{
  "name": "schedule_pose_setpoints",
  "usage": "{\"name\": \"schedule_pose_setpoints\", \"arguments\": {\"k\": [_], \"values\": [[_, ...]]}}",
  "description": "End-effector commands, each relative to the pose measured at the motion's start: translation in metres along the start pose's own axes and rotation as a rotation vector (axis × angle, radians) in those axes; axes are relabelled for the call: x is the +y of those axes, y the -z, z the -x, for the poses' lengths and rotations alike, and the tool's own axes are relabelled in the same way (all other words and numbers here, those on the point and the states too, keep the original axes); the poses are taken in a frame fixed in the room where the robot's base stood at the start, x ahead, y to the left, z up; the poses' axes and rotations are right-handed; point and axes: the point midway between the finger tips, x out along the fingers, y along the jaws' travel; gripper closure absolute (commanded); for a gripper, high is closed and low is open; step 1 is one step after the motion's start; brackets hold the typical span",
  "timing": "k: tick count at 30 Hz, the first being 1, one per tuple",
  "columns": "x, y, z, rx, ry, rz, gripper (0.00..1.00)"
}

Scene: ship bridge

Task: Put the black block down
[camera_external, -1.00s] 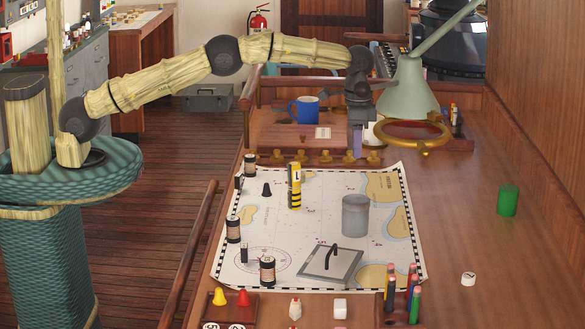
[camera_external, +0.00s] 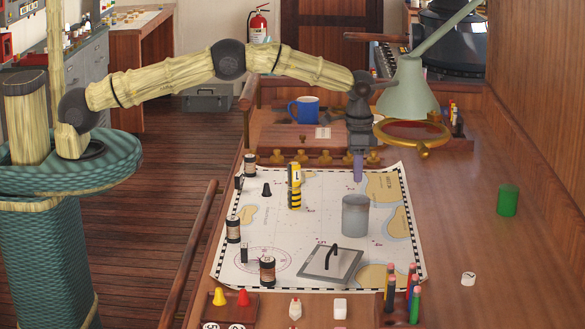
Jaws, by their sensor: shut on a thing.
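My gripper (camera_external: 358,156) points down over the far edge of the chart, right of its middle. It is shut on a narrow, upright purple-grey thing (camera_external: 358,169), which does not look black here. Its lower end shows against the chart (camera_external: 300,222); I cannot tell whether it touches. A small dark block (camera_external: 244,253) stands on the chart at the left, near the compass rose. Which thing is the task's black block is not clear from this view.
On the chart are a yellow-and-black piece (camera_external: 295,188), a grey cylinder (camera_external: 355,215), a black cone (camera_external: 266,190), a handled plate (camera_external: 330,263) and dark jars (camera_external: 267,271). A brass-ringed magnifier (camera_external: 440,133) is close right of my gripper. Brass pegs (camera_external: 323,157) line the far edge.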

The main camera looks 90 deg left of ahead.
Motion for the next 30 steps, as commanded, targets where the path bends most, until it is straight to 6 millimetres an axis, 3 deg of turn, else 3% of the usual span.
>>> {"name": "schedule_pose_setpoints", "arguments": {"k": [8, 17, 28, 29, 30], "values": [[0.000, 0.000, -0.003, -0.002, 0.000, 0.000, 0.93], [0.000, -0.001, -0.036, -0.001, 0.000, 0.000, 0.93], [0.000, 0.000, -0.042, 0.000, 0.000, 0.000, 0.93], [0.000, 0.000, -0.040, 0.000, 0.000, 0.000, 0.66], [0.000, 0.000, -0.040, 0.000, 0.000, 0.000, 0.58]]}}
